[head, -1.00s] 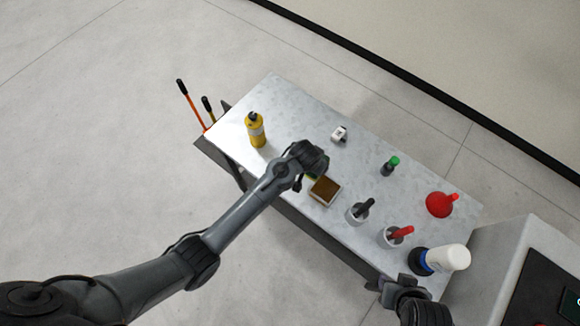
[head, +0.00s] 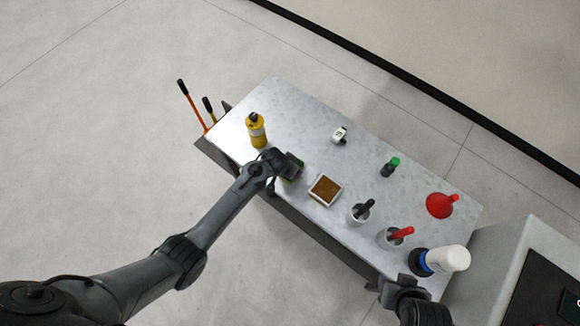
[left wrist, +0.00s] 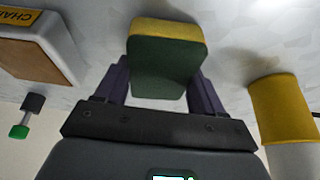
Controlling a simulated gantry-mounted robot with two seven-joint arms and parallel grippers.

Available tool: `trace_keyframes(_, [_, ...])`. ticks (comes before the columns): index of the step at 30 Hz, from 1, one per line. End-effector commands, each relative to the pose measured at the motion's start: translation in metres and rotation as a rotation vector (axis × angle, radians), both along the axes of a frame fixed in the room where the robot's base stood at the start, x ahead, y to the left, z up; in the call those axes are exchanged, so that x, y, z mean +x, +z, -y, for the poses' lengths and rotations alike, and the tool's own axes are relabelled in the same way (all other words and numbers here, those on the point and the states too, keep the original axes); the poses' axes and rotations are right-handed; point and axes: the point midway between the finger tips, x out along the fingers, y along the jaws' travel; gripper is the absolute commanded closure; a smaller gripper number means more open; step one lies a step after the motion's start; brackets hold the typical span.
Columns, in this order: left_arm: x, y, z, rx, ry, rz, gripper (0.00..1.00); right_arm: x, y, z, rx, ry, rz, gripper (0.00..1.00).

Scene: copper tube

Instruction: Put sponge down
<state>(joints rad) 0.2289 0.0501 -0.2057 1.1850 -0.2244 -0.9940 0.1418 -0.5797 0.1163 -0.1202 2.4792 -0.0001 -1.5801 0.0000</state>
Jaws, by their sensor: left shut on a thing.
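The sponge (left wrist: 166,62) is green with a yellow layer. In the left wrist view it sits between the two fingers of my left gripper (left wrist: 163,78), which is shut on it. In the head view my left gripper (head: 290,168) is over the near left part of the table, and a bit of green sponge (head: 291,178) shows under it. I cannot tell whether the sponge touches the table top. My right gripper (head: 388,290) is at the table's near right corner, and its fingers are too small to judge.

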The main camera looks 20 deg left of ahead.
Motion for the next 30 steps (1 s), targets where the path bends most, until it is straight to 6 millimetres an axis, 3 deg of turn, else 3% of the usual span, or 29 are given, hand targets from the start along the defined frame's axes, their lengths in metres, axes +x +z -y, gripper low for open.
trace_keyframes(12, [-0.0002, -0.0051, -0.0002, 0.000, 0.000, -0.001, 0.80, 0.0001, -0.0002, 0.0017, -0.008, 0.005, 0.001, 0.60])
trace_keyframes(13, [-0.0002, -0.0052, -0.0003, 0.001, 0.000, 0.000, 0.30, 0.0001, -0.0002, 0.0017, -0.008, 0.005, 0.001, 0.60])
trace_keyframes(18, [-0.0002, -0.0046, -0.0002, 0.000, 0.000, 0.000, 0.04, 0.0000, 0.0002, 0.0017, -0.008, 0.005, 0.001, 0.60])
trace_keyframes(30, [-0.0001, -0.0074, -0.0001, 0.000, 0.000, 0.001, 0.04, 0.0001, -0.0052, 0.0005, -0.001, 0.001, 0.001, 0.60])
